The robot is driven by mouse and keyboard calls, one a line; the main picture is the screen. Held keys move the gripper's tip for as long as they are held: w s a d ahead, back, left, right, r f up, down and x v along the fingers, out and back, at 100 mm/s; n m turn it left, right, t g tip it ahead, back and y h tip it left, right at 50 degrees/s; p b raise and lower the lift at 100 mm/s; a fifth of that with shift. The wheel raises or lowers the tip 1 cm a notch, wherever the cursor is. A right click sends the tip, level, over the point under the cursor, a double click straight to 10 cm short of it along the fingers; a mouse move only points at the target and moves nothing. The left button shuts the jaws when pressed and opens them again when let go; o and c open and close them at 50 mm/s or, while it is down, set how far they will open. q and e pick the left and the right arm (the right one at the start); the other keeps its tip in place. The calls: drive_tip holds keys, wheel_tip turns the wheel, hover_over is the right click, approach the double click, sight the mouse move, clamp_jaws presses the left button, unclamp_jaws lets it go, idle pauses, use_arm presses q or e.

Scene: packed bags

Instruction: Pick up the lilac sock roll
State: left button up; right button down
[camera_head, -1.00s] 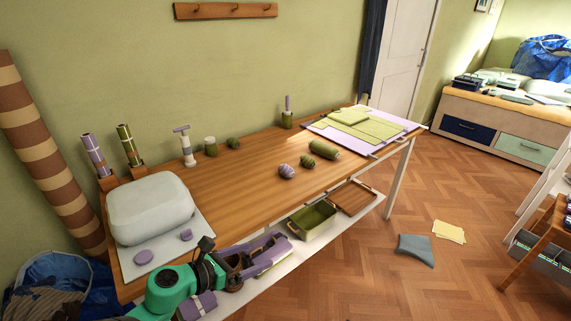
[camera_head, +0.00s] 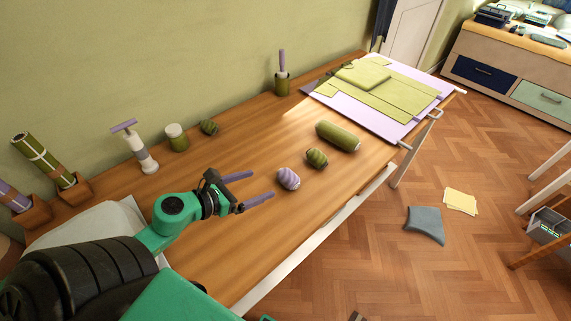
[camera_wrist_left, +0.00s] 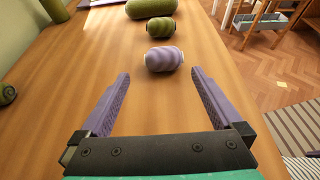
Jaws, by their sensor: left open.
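The lilac sock roll (camera_head: 288,179) lies on the wooden table, a small striped roll near the table's front edge. In the left wrist view the lilac sock roll (camera_wrist_left: 164,59) is ahead of the fingers, a little right of centre and beyond their tips. My left gripper (camera_head: 262,186) is open and empty, its lilac fingers pointing at the roll with a gap before it. The left wrist view shows the same open fingers (camera_wrist_left: 160,78). My right gripper is not in view.
A green sock roll (camera_head: 317,158) lies just behind the lilac one, and a larger green roll (camera_head: 339,136) lies farther back. The table between is clear.

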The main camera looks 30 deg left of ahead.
sight(286, 176)
use_arm(q)
drive_tip(key=w+d, duration=0.2)
drive_tip(key=shift+w+d+f+p, duration=0.1)
drive_tip(key=shift+w+f+p, duration=0.1)
drive_tip(key=shift+w+p, duration=0.15)
drive_tip(key=shift+x, duration=0.95)
drive_tip(key=w+f, duration=0.1)
drive_tip(key=w+p, duration=0.1)
drive_tip(key=shift+w+d+f, duration=0.1)
drive_tip(key=shift+w+f, duration=0.3)
drive_tip(key=x, duration=0.3)
drive_tip(key=shift+w+d+f+p, duration=0.15)
drive_tip(key=shift+w+d+p, duration=0.1)
drive_tip(key=shift+w+p, duration=0.05)
drive_tip(key=shift+w+f, duration=0.2)
drive_tip(key=shift+s+r, duration=0.1)
drive_tip(key=shift+s, duration=0.05)
drive_tip(key=c, duration=1)
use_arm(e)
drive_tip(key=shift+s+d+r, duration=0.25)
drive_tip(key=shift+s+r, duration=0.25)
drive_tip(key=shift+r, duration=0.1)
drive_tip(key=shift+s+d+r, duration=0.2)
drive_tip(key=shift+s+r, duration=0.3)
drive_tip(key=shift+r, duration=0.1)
